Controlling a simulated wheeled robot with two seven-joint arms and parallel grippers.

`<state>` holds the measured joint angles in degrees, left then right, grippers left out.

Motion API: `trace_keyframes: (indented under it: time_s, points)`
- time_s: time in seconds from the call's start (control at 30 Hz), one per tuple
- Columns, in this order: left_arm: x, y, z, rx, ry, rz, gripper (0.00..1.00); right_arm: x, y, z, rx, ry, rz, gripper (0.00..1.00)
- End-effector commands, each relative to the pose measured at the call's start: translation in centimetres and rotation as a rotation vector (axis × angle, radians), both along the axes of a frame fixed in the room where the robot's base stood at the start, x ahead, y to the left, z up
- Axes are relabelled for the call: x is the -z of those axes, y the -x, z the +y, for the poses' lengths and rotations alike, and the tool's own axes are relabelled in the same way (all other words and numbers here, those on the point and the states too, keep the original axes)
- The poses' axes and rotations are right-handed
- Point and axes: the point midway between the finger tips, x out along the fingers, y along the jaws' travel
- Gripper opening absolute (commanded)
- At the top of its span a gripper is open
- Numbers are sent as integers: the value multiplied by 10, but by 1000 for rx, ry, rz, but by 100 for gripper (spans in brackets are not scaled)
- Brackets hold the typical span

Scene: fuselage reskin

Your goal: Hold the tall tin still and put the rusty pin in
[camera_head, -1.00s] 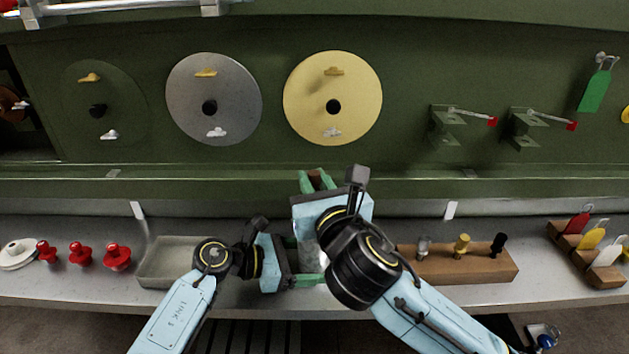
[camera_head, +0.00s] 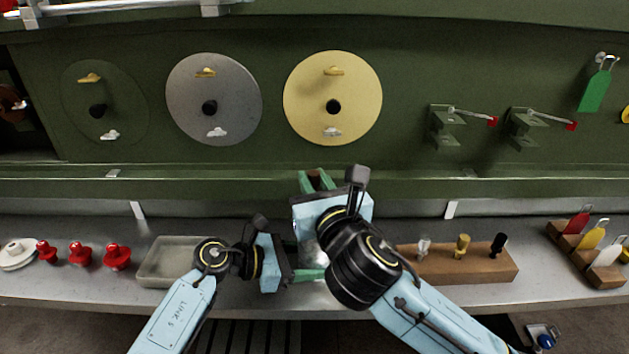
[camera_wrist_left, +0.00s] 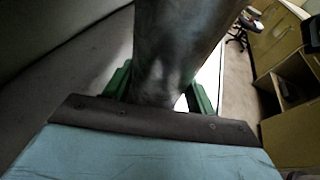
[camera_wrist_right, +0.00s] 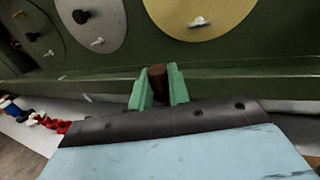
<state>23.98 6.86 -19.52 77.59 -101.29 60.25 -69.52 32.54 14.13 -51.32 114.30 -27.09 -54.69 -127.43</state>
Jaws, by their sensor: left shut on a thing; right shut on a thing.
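The tall tin (camera_wrist_left: 175,50) is a grey metal cylinder that fills the upper middle of the left wrist view. My left gripper (camera_wrist_left: 160,92) is shut on it with green fingers on both sides. In the head view my left gripper (camera_head: 308,275) is at the shelf, and only a bit of the tin (camera_head: 309,250) shows between the arms. My right gripper (camera_head: 314,180) is above and is shut on the rusty pin (camera_wrist_right: 158,82), a brown cylinder between the green fingers (camera_wrist_right: 159,88). The pin's lower end and the tin's opening are hidden.
A grey tray (camera_head: 165,262) and several red knobs (camera_head: 80,254) are left on the shelf. A wooden block with three small pins (camera_head: 465,265) is right, then a rack of coloured tags (camera_head: 588,252). Behind is a green panel with discs (camera_head: 333,99) and brackets (camera_head: 447,128).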

Motion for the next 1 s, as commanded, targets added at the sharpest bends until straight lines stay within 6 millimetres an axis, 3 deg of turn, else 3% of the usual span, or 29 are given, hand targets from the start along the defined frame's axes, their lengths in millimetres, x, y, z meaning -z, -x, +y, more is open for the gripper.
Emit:
trace_keyframes:
  time_s: [1.0]
  points:
    - [0, 0, 0, 0, -1, 0, 43, 35, 0, 0, 1, 0, 0, 0]
